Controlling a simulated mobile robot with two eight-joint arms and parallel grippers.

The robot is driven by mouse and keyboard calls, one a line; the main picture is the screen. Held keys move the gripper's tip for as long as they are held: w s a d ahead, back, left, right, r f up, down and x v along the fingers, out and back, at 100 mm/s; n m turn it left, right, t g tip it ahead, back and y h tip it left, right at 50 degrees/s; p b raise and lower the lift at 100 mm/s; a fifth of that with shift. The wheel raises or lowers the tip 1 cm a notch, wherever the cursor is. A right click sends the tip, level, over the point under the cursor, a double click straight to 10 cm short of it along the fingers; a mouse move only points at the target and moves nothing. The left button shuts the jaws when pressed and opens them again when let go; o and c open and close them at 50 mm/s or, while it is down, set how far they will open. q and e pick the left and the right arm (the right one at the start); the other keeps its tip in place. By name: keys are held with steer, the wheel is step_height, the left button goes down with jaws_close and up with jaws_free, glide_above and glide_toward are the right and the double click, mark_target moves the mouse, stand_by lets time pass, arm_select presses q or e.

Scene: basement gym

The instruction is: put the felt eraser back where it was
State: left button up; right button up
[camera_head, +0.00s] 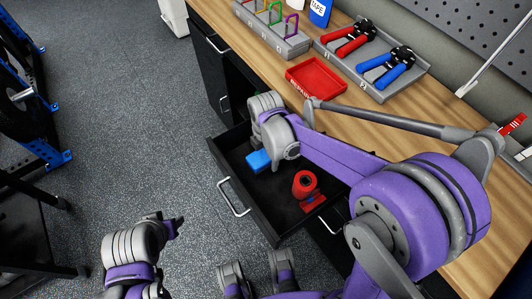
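A blue block (258,161), which may be the felt eraser, shows in the open drawer (262,218) near its left side. My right gripper (272,142) is over the drawer, close beside the blue block. Its fingers are hidden behind the wrist, so I cannot tell whether they touch or hold the block. My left gripper (174,228) is low at the left, over the floor and away from the drawer; its finger opening is not clear.
A red object (306,185) stands in the drawer. On the wooden bench (225,22) are a red tray (316,77), a grey tray with red pliers (348,37) and blue pliers (387,68), and a grey rack (270,35).

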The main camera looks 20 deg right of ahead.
steer(key=shift+r, duration=0.35)
step_height(320, 180, up, 12)
steer(key=p, duration=0.2)
steer(key=s+d+f+m+t, duration=0.1)
steer(key=s+d+m, duration=0.1)
steer(key=s+m, duration=0.3)
steer(key=s+d+f+m+t, duration=0.2)
steer(key=s+m, duration=0.3)
steer(key=m, duration=0.4)
steer(key=s+d+f+m+t, duration=0.1)
steer(key=s+d+m, duration=0.1)
steer(key=s+m, duration=0.3)
steer(key=shift+s+d+f+m+t, duration=0.15)
steer(key=shift+m+t, duration=0.25)
steer(key=shift+m, duration=0.6)
steer(key=shift+s+d+f+m, duration=0.15)
steer(key=shift+f+m, duration=0.05)
steer(key=shift+m, duration=0.3)
steer(key=shift+r, duration=0.15)
